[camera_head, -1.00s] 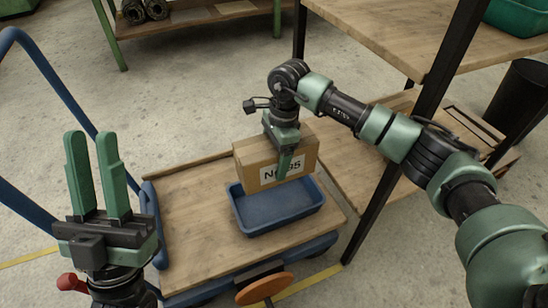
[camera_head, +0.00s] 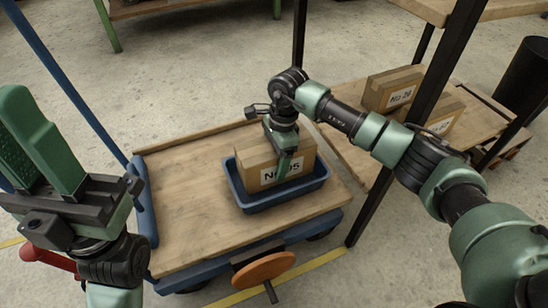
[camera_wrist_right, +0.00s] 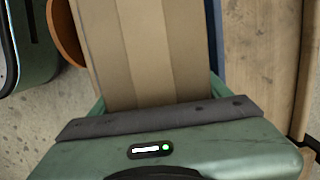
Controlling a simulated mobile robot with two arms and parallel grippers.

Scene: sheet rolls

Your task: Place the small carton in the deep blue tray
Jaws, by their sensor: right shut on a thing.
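The small carton (camera_head: 256,168) is a brown box with a black-on-white label, partly covered by a finger. My right gripper (camera_head: 283,150) is shut on it from above, with one finger down its labelled face. The carton is upright inside the deep blue tray (camera_head: 290,198), its lower edge hidden behind the near rim. I cannot tell if it touches the tray floor. The carton (camera_wrist_right: 145,50) fills the middle of the right wrist view, between the fingers. My left gripper (camera_head: 35,150) is open and empty at the left edge, away from the tray.
The tray stands on a wooden cart deck (camera_head: 185,215) with bare wood to its left. A rack with a black post (camera_head: 368,200) stands to the right. Its lower shelf holds more cartons (camera_head: 392,90). An orange wheel (camera_head: 263,270) is at the cart's front.

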